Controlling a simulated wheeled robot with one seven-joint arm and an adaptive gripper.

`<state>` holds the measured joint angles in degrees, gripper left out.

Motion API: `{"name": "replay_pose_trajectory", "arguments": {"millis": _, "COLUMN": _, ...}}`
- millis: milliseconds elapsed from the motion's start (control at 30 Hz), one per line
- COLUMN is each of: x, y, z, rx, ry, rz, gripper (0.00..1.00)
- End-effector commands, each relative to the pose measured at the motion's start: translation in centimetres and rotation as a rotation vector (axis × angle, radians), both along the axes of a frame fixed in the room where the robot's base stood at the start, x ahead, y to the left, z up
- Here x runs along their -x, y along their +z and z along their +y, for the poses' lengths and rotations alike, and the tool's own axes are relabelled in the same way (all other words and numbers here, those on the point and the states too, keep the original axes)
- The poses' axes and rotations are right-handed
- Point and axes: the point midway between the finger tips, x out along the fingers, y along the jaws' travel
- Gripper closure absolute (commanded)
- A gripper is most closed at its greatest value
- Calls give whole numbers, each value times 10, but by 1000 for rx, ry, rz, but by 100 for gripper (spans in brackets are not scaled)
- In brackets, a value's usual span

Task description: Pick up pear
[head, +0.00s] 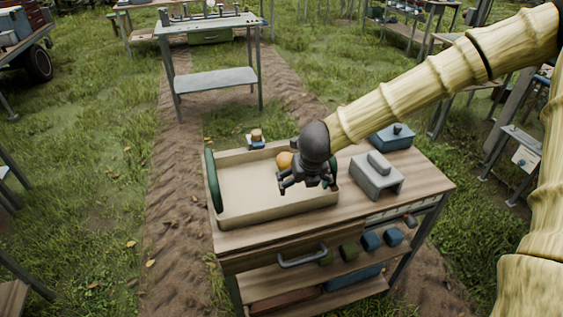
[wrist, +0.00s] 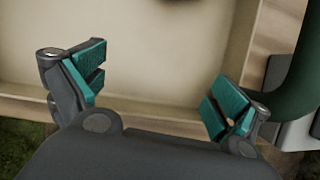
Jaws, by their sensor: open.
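A rounded orange-yellow fruit, which looks like the pear (head: 285,160), sits in the shallow wooden tray (head: 268,219) near its back right. My gripper partly covers it in the head view. My gripper (head: 305,188) hangs over the right part of the tray, in front of the fruit and slightly right of it. In the wrist view, my gripper (wrist: 158,82) has its two teal-padded fingers spread wide, with only the pale tray floor (wrist: 150,50) between them. The fruit does not show clearly there; only a dark patch shows at the top edge.
The tray has green rounded handles (head: 213,181) at its ends and stands on a wooden workbench (head: 415,185). A grey box (head: 377,180) and a blue box (head: 391,136) stand right of it. A small blue-based object (head: 257,139) is behind the tray. The tray's left part is empty.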

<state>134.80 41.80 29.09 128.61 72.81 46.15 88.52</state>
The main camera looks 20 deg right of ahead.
Motion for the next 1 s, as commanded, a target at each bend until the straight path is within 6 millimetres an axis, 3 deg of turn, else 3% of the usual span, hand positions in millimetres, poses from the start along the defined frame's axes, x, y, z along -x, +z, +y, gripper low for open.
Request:
{"name": "replay_pose_trajectory", "arguments": {"millis": 167, "x": -7, "y": -4, "z": 5, "rx": -1, "ry": 6, "rz": -1, "gripper": 1}}
{"name": "replay_pose_trajectory", "arguments": {"millis": 600, "x": -73, "y": -3, "z": 10, "rx": -1, "ry": 18, "rz": -1, "gripper": 1}}
{"name": "replay_pose_trajectory", "arguments": {"millis": 1000, "x": -100, "y": -3, "z": 7, "rx": -1, "ry": 14, "rz": 0, "gripper": 1}}
